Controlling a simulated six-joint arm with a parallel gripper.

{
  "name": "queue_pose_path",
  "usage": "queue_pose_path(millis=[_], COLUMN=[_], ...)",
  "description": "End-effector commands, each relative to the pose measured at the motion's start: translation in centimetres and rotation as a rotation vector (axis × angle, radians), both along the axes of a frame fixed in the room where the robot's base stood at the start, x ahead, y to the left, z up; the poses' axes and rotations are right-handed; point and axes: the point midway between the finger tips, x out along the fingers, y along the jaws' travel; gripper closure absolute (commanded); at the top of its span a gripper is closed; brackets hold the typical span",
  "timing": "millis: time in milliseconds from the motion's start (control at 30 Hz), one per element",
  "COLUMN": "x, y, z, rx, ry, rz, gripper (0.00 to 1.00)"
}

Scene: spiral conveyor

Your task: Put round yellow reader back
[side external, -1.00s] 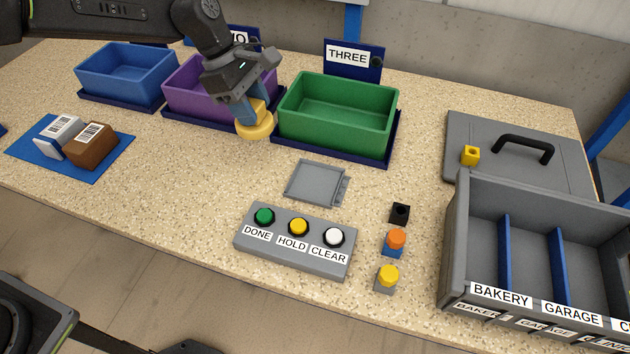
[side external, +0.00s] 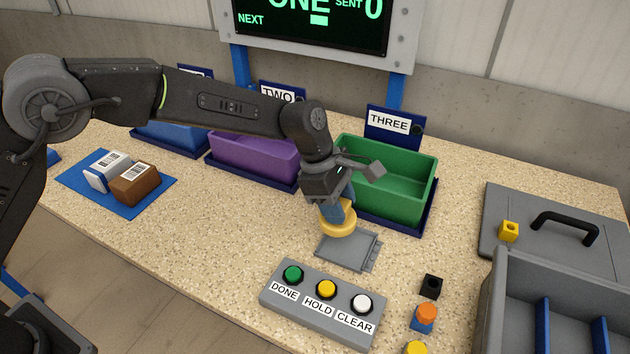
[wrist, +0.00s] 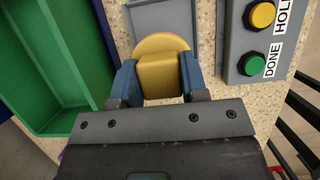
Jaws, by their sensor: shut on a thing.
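The round yellow reader (side external: 338,222) has a round disc below and a blocky yellow grip above. My gripper (side external: 338,203) is shut on that grip, with a blue finger on each side. In the wrist view the reader (wrist: 160,70) sits between the fingertips (wrist: 160,80). In the side view the disc overlaps the back edge of the flat grey square tray (side external: 345,252). The tray also shows in the wrist view (wrist: 136,20), just past the disc. I cannot tell whether the reader touches the tray.
The green bin (side external: 405,202) stands close behind my gripper. The button panel (side external: 322,305) with DONE, HOLD and CLEAR is in front of the tray. Small coloured blocks (side external: 424,318) stand to the right. A brown box (side external: 136,184) and a white box lie on a blue mat at left.

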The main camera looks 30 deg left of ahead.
Motion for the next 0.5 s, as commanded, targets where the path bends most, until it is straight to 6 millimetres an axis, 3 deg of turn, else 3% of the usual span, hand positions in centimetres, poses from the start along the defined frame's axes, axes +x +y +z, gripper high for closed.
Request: queue_pose_path(millis=[133,300,500], x=[-0.3,-0.2,-0.2], y=[-2.9,-2.4,-2.4], z=[-1.7,-4.2,-5.1], rx=[0.0,0.001,0.001], ry=[0.0,0.0,-0.001], rz=[-0.003,0.001,0.002], gripper=[0.79,0.79,0.79])
